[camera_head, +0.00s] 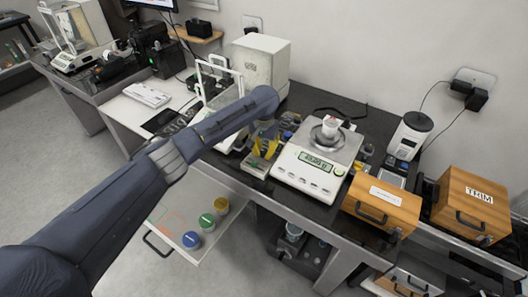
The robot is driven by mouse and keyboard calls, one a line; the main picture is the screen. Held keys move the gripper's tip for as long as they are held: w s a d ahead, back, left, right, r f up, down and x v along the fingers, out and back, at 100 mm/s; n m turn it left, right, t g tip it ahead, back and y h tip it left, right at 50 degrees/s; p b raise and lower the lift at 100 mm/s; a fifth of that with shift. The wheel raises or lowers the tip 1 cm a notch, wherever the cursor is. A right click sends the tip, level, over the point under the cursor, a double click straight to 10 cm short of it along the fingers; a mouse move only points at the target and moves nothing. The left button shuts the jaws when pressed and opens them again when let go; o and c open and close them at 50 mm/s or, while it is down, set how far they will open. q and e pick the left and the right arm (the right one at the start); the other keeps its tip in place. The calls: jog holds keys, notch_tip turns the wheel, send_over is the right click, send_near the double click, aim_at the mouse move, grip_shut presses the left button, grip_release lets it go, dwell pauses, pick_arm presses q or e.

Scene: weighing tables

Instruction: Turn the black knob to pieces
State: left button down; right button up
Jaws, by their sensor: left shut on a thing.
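My left arm reaches in from the left, and my left gripper (265,143) points down over a small device (254,165) with a greenish panel, at the front of the dark table. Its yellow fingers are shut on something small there. This fits the black knob, but the fingers and arm hide it and I cannot make out its setting. My right gripper is not in view.
A white scale (308,173) with a lit display stands just right of the gripper, a small cup (330,126) on its pan. Wooden boxes (383,203) stand farther right. An open drawer (203,192) below holds several colored round-lidded items. A white cabinet (260,62) stands behind.

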pick_arm(q)
jog(key=m, duration=0.6)
jog(key=shift+f+m, duration=0.1)
jog(key=shift+m, duration=0.3)
jog(key=m, duration=0.5)
jog(key=shift+m, duration=0.4)
jog(key=shift+a+m, duration=0.1)
jog(key=shift+m, duration=0.2)
jog(key=c, duration=1.1)
grip_release()
